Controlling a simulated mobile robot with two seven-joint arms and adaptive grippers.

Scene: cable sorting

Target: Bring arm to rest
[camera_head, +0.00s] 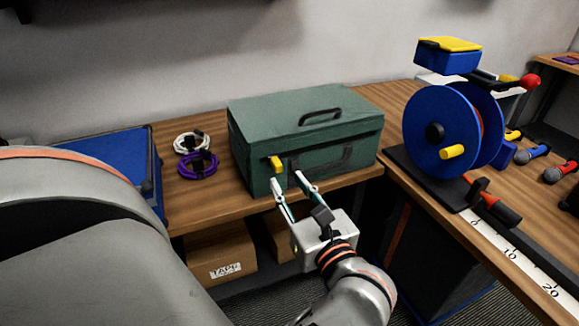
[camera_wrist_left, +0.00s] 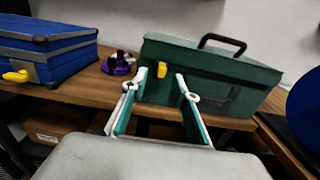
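My left gripper (camera_head: 287,180) is open and empty in the middle of the head view, in front of the closed green case (camera_head: 307,113). In the left wrist view the two fingers of the left gripper (camera_wrist_left: 160,77) stand apart, with the front of the green case (camera_wrist_left: 215,68) behind them. The case has a dark handle on its lid and a yellow latch (camera_head: 276,163) on its front. I cannot tell whether the fingertips touch the case. My right gripper is in neither view.
A blue case (camera_head: 107,158) and white and purple cable coils (camera_head: 197,163) lie left of the green case. A blue reel (camera_head: 438,130), microphones (camera_head: 533,153) and a ruler strip (camera_head: 515,255) are on the right bench. Cardboard boxes (camera_head: 220,252) stand below the table.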

